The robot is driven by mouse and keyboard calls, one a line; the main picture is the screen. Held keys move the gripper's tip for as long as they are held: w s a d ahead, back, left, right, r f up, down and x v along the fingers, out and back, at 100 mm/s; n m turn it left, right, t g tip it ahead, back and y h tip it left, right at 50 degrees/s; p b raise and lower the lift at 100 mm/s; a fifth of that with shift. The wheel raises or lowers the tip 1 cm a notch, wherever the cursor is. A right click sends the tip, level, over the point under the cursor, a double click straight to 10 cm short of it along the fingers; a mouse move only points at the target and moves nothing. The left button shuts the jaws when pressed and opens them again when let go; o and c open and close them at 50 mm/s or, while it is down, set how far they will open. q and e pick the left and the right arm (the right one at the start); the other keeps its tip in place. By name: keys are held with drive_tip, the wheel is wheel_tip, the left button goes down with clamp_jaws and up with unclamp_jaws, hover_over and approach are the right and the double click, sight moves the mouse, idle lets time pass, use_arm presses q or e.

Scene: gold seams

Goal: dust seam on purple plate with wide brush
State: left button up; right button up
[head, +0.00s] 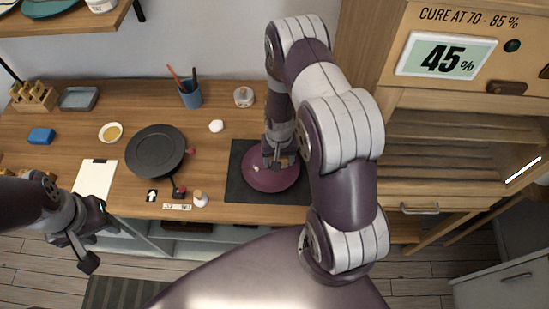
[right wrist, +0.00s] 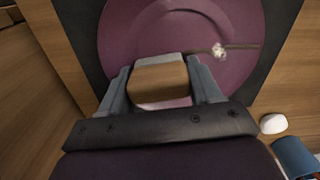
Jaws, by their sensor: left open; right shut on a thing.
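The purple plate (head: 262,182) lies on a dark mat on the bench; it also fills the top of the right wrist view (right wrist: 125,40). My right gripper (head: 280,160) is over the plate, shut on a wooden block-like piece, seemingly the wide brush (right wrist: 160,82). My left gripper (head: 92,246) is open and empty in front of the bench at left.
A dark round turntable (head: 155,150), a small cork-topped bottle (head: 200,198) and a white card (head: 95,178) are left of the mat (head: 236,185). A blue cup of tools (head: 190,95) stands behind.

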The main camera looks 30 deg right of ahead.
sight(261, 167)
drive_tip(key=shift+d, duration=0.35)
drive_tip(key=shift+w+d+r, duration=0.1)
drive_tip(key=shift+w, duration=0.1)
drive_tip(key=shift+s+a, duration=0.2)
drive_tip(key=shift+s, duration=0.1)
drive_tip(key=shift+s+a, duration=0.2)
drive_tip(key=shift+w+d+f, duration=0.2)
drive_tip(key=shift+w, duration=0.1)
drive_tip(key=shift+s+a+r+p, duration=0.1)
drive_tip(key=shift+s+r+p, duration=0.1)
drive_tip(key=shift+p, duration=0.1)
drive_tip(key=shift+w+f, duration=0.15)
drive_tip(key=shift+w, duration=0.05)
drive_tip(key=shift+w+a, duration=0.35)
drive_tip(key=shift+a, duration=1.05)
drive_tip(key=shift+w+a, duration=0.3)
drive_tip(key=shift+w, duration=0.1)
drive_tip(key=shift+w+a, duration=0.2)
drive_tip(key=shift+w, duration=0.15)
drive_tip(key=shift+s+a, duration=0.2)
drive_tip(key=shift+a, duration=0.6)
